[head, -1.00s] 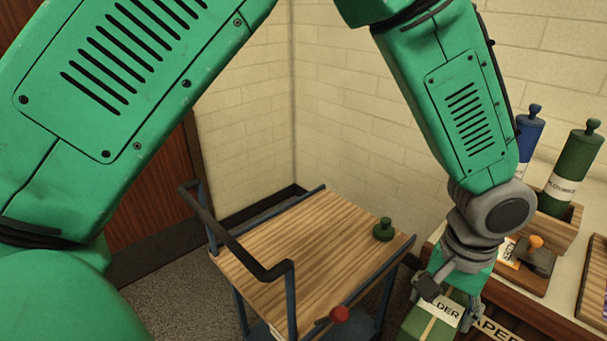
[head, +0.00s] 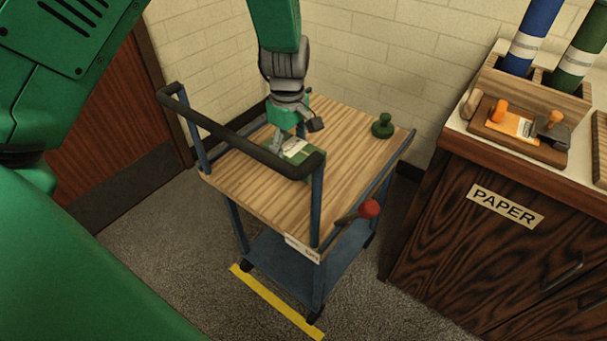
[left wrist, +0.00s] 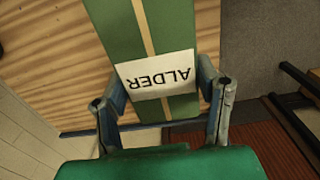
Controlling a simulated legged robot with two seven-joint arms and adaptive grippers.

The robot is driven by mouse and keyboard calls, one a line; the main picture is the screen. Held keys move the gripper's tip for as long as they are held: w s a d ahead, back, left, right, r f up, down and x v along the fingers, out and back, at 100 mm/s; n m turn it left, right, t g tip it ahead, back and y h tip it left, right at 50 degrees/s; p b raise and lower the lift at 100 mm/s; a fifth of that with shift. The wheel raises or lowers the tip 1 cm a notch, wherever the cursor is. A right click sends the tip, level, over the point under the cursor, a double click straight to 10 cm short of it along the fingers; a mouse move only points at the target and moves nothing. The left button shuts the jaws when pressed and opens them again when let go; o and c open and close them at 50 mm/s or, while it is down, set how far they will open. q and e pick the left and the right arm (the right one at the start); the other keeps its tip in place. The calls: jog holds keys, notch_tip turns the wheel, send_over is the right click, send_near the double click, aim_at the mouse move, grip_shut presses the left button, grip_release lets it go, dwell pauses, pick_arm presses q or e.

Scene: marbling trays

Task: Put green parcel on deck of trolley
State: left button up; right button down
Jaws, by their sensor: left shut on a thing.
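The green parcel (head: 300,152) has a tan stripe and a white label. In the left wrist view the parcel (left wrist: 123,42) fills the space between the fingers, and its label reads ALDER. My left gripper (head: 298,137) points down and is shut on it. The trolley has a wooden deck (head: 350,155); the parcel is over its rear left part, behind the dark handle (head: 235,135), which hides some of it. I cannot tell whether the parcel touches the deck. My right gripper is out of view.
A green knobbed weight (head: 382,125) stands at the deck's far right corner. A red-balled lever (head: 369,208) sticks out at the near right edge. A PAPER cabinet (head: 470,260) stands to the right. The deck's middle is clear.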

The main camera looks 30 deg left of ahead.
pick_arm(q)
jog(key=shift+s+d+f, duration=0.1)
jog(key=shift+s+f, duration=0.4)
jog(key=shift+f, duration=0.3)
jog(key=f, duration=0.1)
jog(key=f+b, duration=0.1)
jog(key=f, duration=0.2)
jog(key=shift+w+d+f, duration=0.15)
jog(key=shift+w+f, duration=0.15)
jog(key=shift+f, duration=0.05)
jog(key=shift+s+f+b, duration=0.1)
jog(key=shift+f+b, duration=0.25)
jog(key=shift+f, duration=0.1)
notch_tip(320, 180, down, 3)
jog(key=shift+r+b, duration=0.2)
jog(key=shift+b, duration=0.1)
jog(key=shift+f, duration=0.35)
jog(key=shift+r, duration=0.1)
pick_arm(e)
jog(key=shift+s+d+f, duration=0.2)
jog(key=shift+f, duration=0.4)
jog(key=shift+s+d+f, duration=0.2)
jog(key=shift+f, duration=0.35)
pick_arm(q)
jog(key=shift+d, duration=0.1)
jog(key=o, duration=1.4)
